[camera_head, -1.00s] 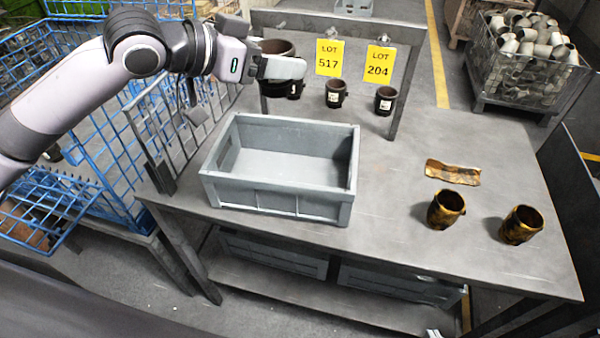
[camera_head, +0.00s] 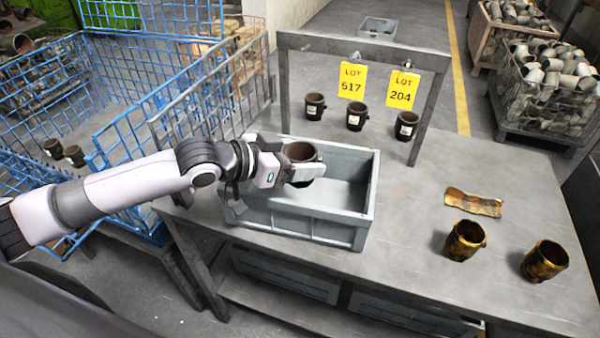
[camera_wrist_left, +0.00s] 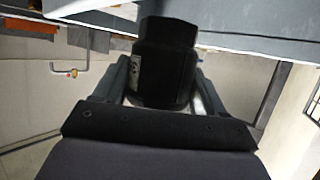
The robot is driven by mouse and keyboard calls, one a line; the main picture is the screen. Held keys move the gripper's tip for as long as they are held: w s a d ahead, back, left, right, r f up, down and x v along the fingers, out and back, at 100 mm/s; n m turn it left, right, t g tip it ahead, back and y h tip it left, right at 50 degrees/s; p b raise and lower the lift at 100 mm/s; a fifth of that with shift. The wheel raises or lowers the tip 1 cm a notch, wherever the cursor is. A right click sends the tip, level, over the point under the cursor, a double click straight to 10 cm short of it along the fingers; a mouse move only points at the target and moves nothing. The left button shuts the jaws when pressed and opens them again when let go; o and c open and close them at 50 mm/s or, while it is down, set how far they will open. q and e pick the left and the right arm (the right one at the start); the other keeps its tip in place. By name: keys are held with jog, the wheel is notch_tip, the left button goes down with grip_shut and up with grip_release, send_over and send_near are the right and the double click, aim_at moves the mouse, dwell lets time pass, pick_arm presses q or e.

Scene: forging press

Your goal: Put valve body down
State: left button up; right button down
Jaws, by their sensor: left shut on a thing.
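My left gripper (camera_head: 300,170) is shut on a dark valve body (camera_head: 299,152) with a brown open top. It holds the valve body upright over the left part of the grey crate (camera_head: 290,222) on the table. In the left wrist view the valve body (camera_wrist_left: 166,60) sits between the two fingers, with a white label on its side. Whether it touches the crate floor cannot be told. The visible crate floor is bare. My right gripper is not in view.
Several dark valve bodies (camera_head: 355,116) stand by the rack (camera_head: 366,46) with yellow lot signs (camera_head: 352,81). Two brass-coloured valve bodies (camera_head: 464,240) and a stained cloth (camera_head: 473,202) lie at the right. A blue wire cage (camera_head: 110,160) stands at the left.

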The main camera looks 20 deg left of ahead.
pick_arm(q)
jog(key=shift+f, duration=1.85)
jog(key=shift+f, duration=0.1)
jog(key=shift+f, duration=0.5)
jog(key=shift+s, duration=0.1)
